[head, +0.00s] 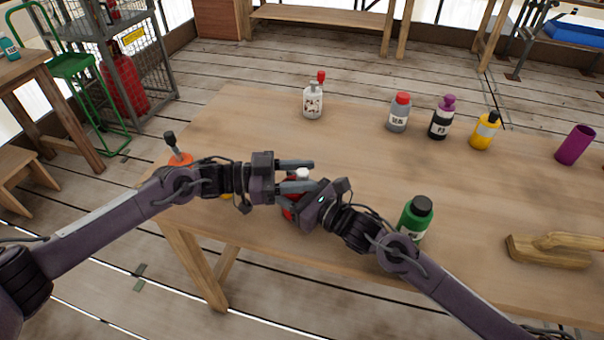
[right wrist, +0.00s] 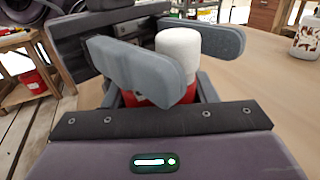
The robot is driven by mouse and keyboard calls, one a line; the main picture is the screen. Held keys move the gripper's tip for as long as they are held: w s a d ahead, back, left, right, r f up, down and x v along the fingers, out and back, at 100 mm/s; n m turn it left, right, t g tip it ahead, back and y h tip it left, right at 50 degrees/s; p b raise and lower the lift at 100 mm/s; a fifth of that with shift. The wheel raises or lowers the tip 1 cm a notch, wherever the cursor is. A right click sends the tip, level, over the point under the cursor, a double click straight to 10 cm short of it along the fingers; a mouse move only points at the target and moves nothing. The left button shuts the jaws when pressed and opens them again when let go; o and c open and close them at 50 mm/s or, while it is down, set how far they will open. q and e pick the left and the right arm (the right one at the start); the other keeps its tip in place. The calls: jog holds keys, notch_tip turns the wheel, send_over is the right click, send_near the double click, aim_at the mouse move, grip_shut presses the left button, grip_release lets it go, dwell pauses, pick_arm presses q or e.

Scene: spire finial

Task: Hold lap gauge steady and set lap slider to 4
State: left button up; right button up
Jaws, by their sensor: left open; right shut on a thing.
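A red object (head: 288,212) with a white top (head: 302,173) stands near the table's front edge. I cannot make out scale marks or numbers on it, nor a separate slider. My right gripper (head: 299,201) is shut on its red body, which also shows in the right wrist view (right wrist: 189,95). My left gripper (head: 307,176) is open, coming in from the left. Its two fingers reach to either side of the white top (right wrist: 178,52), one in front and one behind, with no clear contact. Both grippers hide much of the red object.
On the wooden table (head: 400,170), a green bottle (head: 413,217) stands close to my right arm. An orange item with a black knob (head: 178,152) is beside my left arm. A white bottle (head: 313,101), several other bottles and a purple cup (head: 574,145) stand farther back. A wooden float (head: 552,250) lies right.

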aim_at(285, 180)
pick_arm(q)
grip_shut()
dwell(0.3)
jog(key=shift+w+a, duration=0.25)
jog(key=shift+a, duration=0.6)
jog(key=shift+w+a, duration=0.2)
jog(key=shift+a, duration=0.6)
grip_release()
jog(key=a, duration=1.2)
jog(key=shift+s, duration=0.25)
